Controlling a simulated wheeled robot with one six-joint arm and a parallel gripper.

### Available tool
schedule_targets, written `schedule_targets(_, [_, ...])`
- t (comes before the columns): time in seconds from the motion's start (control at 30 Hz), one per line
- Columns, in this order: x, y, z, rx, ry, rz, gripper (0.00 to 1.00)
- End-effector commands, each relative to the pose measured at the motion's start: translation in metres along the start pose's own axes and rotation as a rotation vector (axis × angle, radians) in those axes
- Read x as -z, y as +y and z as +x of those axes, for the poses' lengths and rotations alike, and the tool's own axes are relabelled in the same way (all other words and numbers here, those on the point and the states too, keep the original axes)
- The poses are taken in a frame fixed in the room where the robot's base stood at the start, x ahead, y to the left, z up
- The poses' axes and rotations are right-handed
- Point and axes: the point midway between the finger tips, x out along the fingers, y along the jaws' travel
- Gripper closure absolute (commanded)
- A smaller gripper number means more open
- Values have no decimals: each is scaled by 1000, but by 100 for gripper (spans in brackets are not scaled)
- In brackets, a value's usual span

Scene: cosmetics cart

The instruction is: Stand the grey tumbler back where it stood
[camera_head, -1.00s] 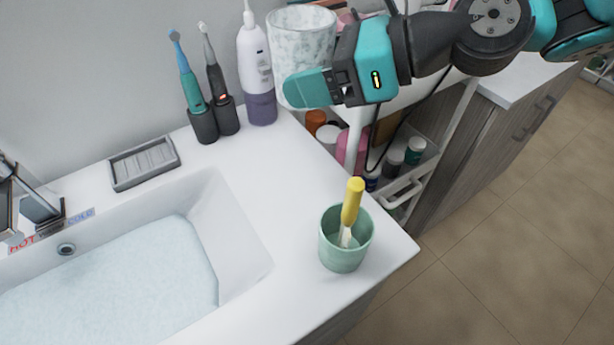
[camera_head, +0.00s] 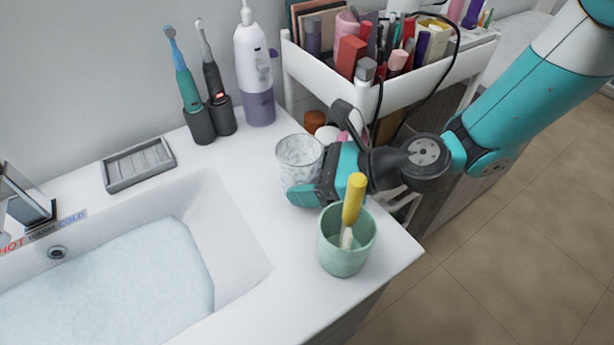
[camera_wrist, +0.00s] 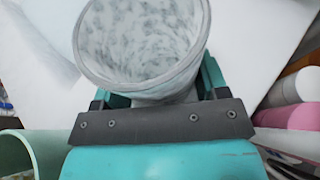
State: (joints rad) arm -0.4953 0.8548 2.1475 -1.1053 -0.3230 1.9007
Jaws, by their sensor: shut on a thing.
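The grey tumbler (camera_head: 297,160) has a mottled grey-white marble look and is upright, its open rim facing up. My gripper (camera_head: 306,192) is shut on it, low on its body. In the head view it is over the counter, behind the green cup; I cannot tell whether its base touches the counter. In the wrist view the tumbler (camera_wrist: 143,40) fills the upper middle, with its mouth toward the camera and the gripper (camera_wrist: 160,95) around its lower part. Its base is hidden.
A green cup (camera_head: 345,252) with a yellow-handled brush stands just in front of my gripper. Toothbrushes (camera_head: 190,85) and a white-purple oral irrigator (camera_head: 257,70) stand behind. A soap dish (camera_head: 138,165) and filled sink (camera_head: 110,280) are left, a full cart (camera_head: 400,93) right.

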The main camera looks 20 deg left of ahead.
Motion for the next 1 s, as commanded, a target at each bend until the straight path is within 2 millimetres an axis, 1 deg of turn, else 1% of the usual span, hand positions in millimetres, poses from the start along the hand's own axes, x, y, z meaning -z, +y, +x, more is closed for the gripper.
schedule_targets(0.37, [5, 0, 2, 0, 0, 0, 64])
schedule_targets(0.4, [4, 0, 2, 0, 0, -1, 26])
schedule_targets(0.47, [4, 0, 2, 0, 0, -1, 12])
schedule_targets(0.5, [4, 0, 2, 0, 0, -1, 7])
schedule_targets(0.83, [1, 0, -1, 1, 0, -1, 7])
schedule_targets(0.93, [2, -2, -14, 3, 1, 1, 7])
schedule_targets(1.0, [2, -2, -28, 5, -1, 3, 7])
